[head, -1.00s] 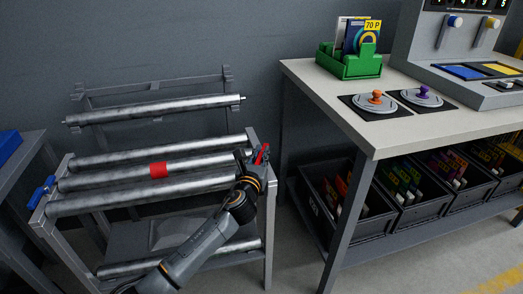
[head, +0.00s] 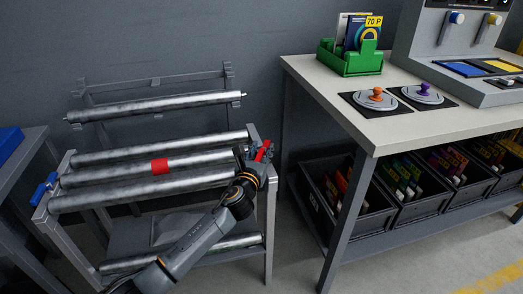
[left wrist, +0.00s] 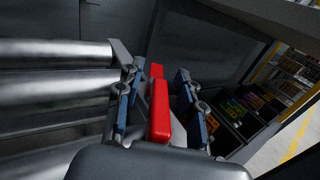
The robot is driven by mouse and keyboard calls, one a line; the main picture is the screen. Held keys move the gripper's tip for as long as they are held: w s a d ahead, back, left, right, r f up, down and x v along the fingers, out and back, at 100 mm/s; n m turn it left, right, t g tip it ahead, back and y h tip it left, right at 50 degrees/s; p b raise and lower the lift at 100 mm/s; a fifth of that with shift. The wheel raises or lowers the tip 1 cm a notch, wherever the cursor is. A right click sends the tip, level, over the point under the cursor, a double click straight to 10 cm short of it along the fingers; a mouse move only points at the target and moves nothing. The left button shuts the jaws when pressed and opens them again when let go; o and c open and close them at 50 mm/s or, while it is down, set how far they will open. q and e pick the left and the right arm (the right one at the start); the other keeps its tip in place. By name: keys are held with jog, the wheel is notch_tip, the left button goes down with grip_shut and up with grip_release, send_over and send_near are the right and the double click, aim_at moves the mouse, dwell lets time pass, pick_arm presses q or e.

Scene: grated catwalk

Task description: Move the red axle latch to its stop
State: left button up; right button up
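The red axle latch (head: 264,151) stands at the right end of the roller rack, by the ends of the front rollers. My left gripper (head: 250,157) is at this latch, its arm reaching up from below. In the left wrist view the red latch (left wrist: 159,108) lies between the two fingers of my left gripper (left wrist: 158,103). The fingers are apart, with a visible gap on each side of the latch. The latch's lower end is hidden behind the gripper body. My right gripper is not in view.
A workbench (head: 320,92) with a green card holder (head: 349,64) stands at the right, with dark bins (head: 372,221) below.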

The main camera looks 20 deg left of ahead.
pick_arm(q)
jog(key=shift+s, duration=0.1)
jog(key=s, duration=1.1)
jog(key=shift+s+d, duration=0.35)
jog(key=shift+s, duration=0.05)
